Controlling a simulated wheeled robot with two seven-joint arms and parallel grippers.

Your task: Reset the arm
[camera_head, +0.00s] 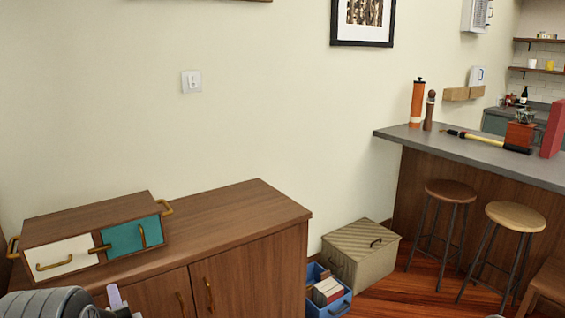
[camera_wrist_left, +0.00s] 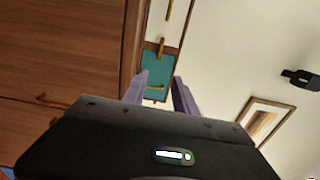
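My left arm comes in at the lower left of the head view, in front of the wooden cabinet (camera_head: 240,215). Only a light part of my left gripper (camera_head: 117,302) shows there, cut by the bottom edge. In the left wrist view the two pale purple fingers of the left gripper (camera_wrist_left: 161,95) stand apart with nothing between them. Beyond them is the teal drawer front (camera_wrist_left: 159,72) of a small drawer box. The box (camera_head: 88,217) stands on the cabinet, with a white and a teal drawer front and brass handles. My right gripper is not in view.
A blue crate (camera_head: 340,303) with books and a beige lidded box (camera_head: 350,262) stand on the floor right of the cabinet. Two stools (camera_head: 452,192) stand at a grey-topped counter (camera_head: 460,152).

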